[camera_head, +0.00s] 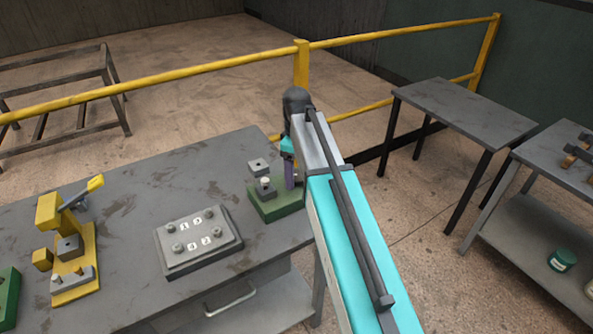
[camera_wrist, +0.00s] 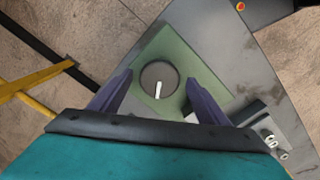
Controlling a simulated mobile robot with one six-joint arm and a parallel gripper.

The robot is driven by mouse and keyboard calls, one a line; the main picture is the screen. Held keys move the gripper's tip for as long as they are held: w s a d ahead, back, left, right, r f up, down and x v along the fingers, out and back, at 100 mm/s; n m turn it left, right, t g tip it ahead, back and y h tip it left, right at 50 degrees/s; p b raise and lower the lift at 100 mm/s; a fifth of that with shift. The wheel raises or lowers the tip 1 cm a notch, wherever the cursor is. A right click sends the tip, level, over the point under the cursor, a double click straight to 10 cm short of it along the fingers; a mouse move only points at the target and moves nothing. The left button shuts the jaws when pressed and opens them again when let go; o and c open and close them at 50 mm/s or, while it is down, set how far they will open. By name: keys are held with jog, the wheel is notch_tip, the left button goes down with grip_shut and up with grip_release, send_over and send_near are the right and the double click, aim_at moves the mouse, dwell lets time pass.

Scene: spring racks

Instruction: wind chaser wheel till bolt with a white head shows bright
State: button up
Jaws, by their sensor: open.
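A round dark grey wheel (camera_wrist: 159,79) with a white pointer mark sits on a green base (camera_wrist: 190,58) in the wrist view. My gripper (camera_wrist: 159,84) is open, its two purple fingers on either side of the wheel with gaps between. In the head view my gripper (camera_head: 289,172) is at the green base (camera_head: 277,208), at the table's right end; the arm hides part of it. A grey plate (camera_head: 198,258) left of the base carries several bolts, with small white numbered labels among them. I cannot tell which bolt has a white head or whether any is bright.
A yellow lever device (camera_head: 75,265) stands on the worktable (camera_head: 130,200) left of the plate, with another green piece (camera_head: 8,290) at the far left edge. A yellow railing (camera_head: 200,77) runs behind the table. A bare grey table (camera_head: 465,110) stands to the right.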

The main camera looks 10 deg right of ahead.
jog(key=c, duration=1)
jog(key=shift+c, duration=0.2)
jog(key=shift+m, duration=0.4)
jog(key=m+p, duration=0.1)
jog(key=m, duration=0.3)
jog(key=m+p, duration=0.1)
jog(key=m, duration=0.4)
jog(key=m+p, duration=0.1)
jog(key=m, duration=0.4)
jog(key=shift+m, duration=2.4)
